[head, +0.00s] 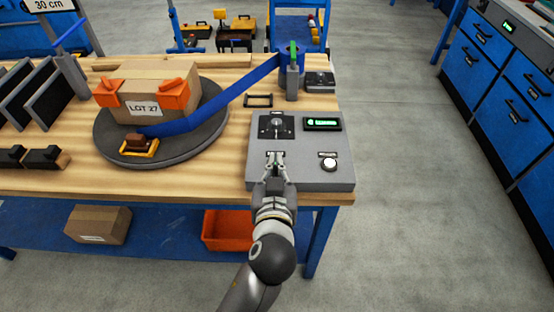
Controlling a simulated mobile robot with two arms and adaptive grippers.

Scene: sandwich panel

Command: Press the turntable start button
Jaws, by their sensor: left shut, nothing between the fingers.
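A grey control panel (310,180) sits at the right end of the workbench. It carries a dark switch plate with a knob (277,124), a lit green display (322,124) and a round white button (328,163) at the right. My left gripper (275,158) is shut and empty, over the panel's front left part, left of the white button. It hides what lies under its fingertips, and I cannot tell whether it touches the panel. The round turntable (180,155) at the left bears a cardboard box (160,85) labelled LGT 27. My right gripper is out of view.
A small yellow-framed item (138,147) lies on the turntable. An orange bin (227,230) stands under the bench. The floor to the right is clear up to blue cabinets (490,60).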

